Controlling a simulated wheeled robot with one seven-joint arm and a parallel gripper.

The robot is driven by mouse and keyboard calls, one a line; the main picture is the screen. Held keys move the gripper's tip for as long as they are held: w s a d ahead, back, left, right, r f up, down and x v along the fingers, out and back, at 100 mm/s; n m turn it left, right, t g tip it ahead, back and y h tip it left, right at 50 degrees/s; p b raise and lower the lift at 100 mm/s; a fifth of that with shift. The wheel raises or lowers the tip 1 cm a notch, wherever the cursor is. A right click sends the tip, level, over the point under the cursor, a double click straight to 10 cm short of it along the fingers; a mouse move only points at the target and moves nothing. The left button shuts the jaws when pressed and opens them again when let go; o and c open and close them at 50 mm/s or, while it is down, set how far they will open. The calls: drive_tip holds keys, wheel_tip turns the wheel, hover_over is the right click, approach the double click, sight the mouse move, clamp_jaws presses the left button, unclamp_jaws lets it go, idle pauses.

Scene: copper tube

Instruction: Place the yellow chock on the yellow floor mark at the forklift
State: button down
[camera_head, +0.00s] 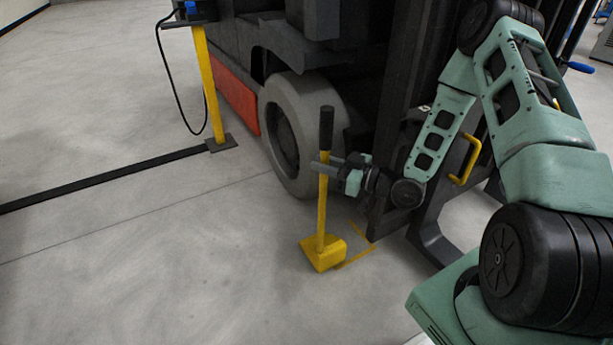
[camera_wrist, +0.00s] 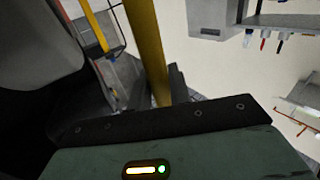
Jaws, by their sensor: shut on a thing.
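The yellow chock (camera_head: 322,254) has a wedge-like block at the bottom and a tall yellow pole with a black grip on top. My gripper (camera_head: 325,168) is shut on the pole (camera_wrist: 147,45), below the black grip. The pole stands about upright. The chock's block overlaps the left part of the yellow floor mark (camera_head: 359,254) in the head view; whether it touches the floor I cannot tell. The mark is a thin yellow outline on the floor, partly hidden by the block. The forklift (camera_head: 240,98), dark with a red side panel, stands just behind.
The forklift's grey wheel (camera_head: 284,140) is behind the pole, and its dark mast and fork parts (camera_head: 432,240) are close on the right. A yellow post (camera_head: 208,85) with a cable stands at the left. A black floor strip (camera_head: 110,180) runs left. Open floor lies front left.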

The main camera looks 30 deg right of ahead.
drive_tip(key=d+f+b, duration=0.1)
drive_tip(key=d+b, duration=0.2)
drive_tip(key=d, duration=0.4)
drive_tip(key=shift+w, duration=0.15)
idle(0.3)
drive_tip(key=shift+f, duration=0.1)
idle(0.3)
drive_tip(key=c, duration=1.6)
unclamp_jaws()
drive_tip(key=shift+f, duration=0.2)
drive_tip(key=shift+c, duration=0.2)
drive_tip(key=o, duration=0.3)
drive_tip(key=shift+o, duration=0.2)
drive_tip(key=p+v, duration=0.4)
drive_tip(key=v, duration=0.8)
drive_tip(key=shift+p, duration=0.4)
drive_tip(key=shift+r, duration=0.1)
